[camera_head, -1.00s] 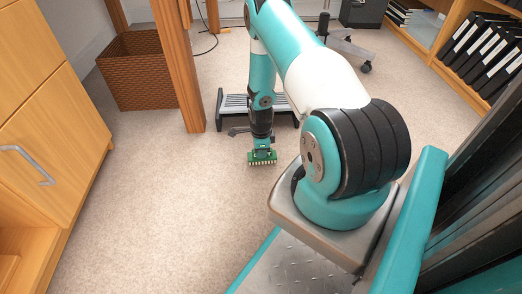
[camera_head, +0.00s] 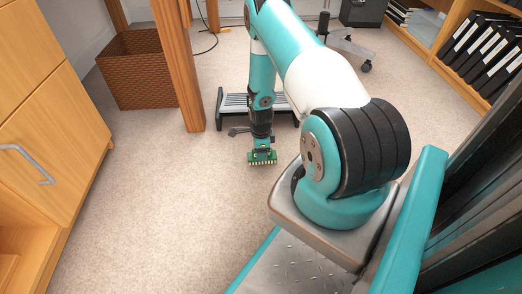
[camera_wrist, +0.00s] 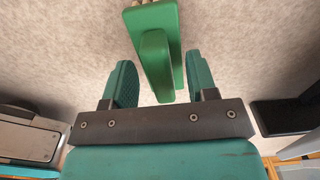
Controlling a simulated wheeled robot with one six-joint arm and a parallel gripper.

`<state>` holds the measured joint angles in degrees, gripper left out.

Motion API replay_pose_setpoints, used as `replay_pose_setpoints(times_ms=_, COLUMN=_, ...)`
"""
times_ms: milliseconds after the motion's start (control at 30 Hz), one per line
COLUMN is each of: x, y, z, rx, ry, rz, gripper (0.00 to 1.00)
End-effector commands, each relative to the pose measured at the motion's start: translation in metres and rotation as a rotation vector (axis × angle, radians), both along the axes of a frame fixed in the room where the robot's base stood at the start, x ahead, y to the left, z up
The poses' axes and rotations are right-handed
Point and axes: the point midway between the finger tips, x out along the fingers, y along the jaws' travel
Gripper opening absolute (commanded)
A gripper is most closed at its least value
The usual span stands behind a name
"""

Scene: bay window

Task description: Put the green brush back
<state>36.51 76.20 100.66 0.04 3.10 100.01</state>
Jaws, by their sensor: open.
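The green brush (camera_head: 262,157) is at the end of my arm, in front of the black step, with pale bristle tufts along its lower edge. In the wrist view the brush (camera_wrist: 155,50) runs from the top edge down to the gap between my fingers. My gripper (camera_wrist: 161,80) is open, with one teal finger on each side of the brush's near end. A gap shows between each finger and the brush. In the head view my gripper (camera_head: 262,147) is small, and its fingers are hard to make out. I cannot tell whether the brush touches the carpet.
A black step (camera_head: 240,103) stands just behind my gripper. A wooden post (camera_head: 180,70) and a brown woven basket (camera_head: 145,75) are to the left, with a wooden cabinet (camera_head: 50,125) at the far left. A shelf with black binders (camera_head: 487,50) is at the right. Carpet (camera_head: 170,210) in front is clear.

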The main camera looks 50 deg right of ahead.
Motion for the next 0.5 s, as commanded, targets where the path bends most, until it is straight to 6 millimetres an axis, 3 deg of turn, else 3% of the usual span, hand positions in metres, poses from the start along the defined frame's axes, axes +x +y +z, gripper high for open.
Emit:
replay_pose_setpoints(times_ms=167, x=0.000, y=0.000, z=0.028, rx=-0.001, ry=-0.001, rz=0.000, gripper=0.53)
replay_pose_setpoints(times_ms=500, x=0.000, y=0.000, z=0.116, rx=-0.001, ry=-0.001, rz=0.000, gripper=0.53)
